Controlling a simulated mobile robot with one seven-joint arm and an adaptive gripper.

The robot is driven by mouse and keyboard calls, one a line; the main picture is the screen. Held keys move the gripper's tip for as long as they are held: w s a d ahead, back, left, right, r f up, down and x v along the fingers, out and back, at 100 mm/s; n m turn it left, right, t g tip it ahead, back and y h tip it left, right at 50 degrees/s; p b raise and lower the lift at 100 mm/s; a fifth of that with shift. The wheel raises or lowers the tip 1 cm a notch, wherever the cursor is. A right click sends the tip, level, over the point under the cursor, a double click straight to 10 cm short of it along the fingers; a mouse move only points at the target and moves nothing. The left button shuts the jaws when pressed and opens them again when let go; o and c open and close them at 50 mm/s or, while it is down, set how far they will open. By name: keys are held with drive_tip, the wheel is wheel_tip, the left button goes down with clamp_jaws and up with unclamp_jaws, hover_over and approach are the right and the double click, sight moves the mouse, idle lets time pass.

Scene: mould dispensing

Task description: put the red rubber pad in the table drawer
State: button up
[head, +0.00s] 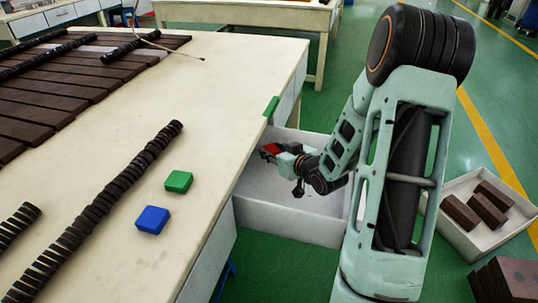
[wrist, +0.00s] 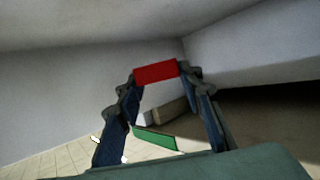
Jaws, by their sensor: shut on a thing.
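The red rubber pad (head: 272,148) is held at the tip of my gripper (head: 275,152), over or inside the open white table drawer (head: 290,218). I cannot tell whether the pad touches the drawer. In the wrist view the red pad (wrist: 156,72) spans the gap between the fingertips of my gripper (wrist: 160,80), which is shut on it. The drawer stands pulled out from the table's right side, and my arm hides part of its right end.
A green pad (head: 178,181) and a blue pad (head: 152,220) lie on the table (head: 235,85), beside a row of dark discs (head: 100,200). A green handle (head: 271,108) is at the table edge. A white box (head: 477,240) with brown blocks stands on the floor.

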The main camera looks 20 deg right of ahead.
drive_tip(key=shift+f, duration=0.9)
drive_tip(key=shift+f+b, duration=0.6)
drive_tip(key=shift+b, duration=0.2)
drive_tip(key=o, duration=1.2)
drive_tip(key=shift+c, duration=0.2)
drive_tip(key=shift+r, duration=0.1)
